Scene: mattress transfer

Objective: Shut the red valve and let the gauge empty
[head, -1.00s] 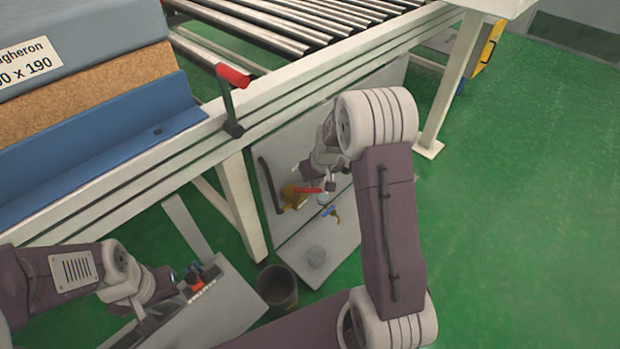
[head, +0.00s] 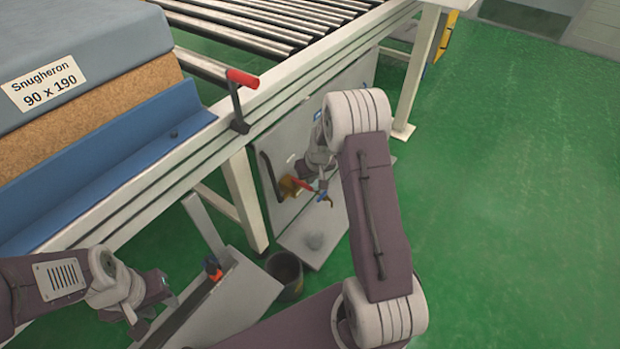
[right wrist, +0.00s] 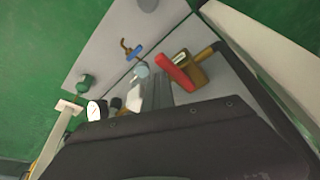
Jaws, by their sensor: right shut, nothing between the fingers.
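The red valve lever (head: 303,184) sits on a brass valve body (head: 287,187) on the grey panel under the conveyor. It slants down to the right in the head view; the right wrist view shows the red lever (right wrist: 175,72) close beside my right gripper (right wrist: 158,92). That gripper is shut and empty; I cannot tell whether it touches the lever. A white-faced gauge (right wrist: 97,110) shows at the left of the wrist view, its needle too small to read. My left gripper (head: 168,295) is low at the left, its jaws unclear.
A blue-handled valve (head: 323,196) is just right of the red lever. A dark bucket (head: 285,283) stands below the panel. A small orange-and-black object (head: 213,267) is near my left gripper. A mattress stack (head: 90,95) lies above. Green floor at the right is clear.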

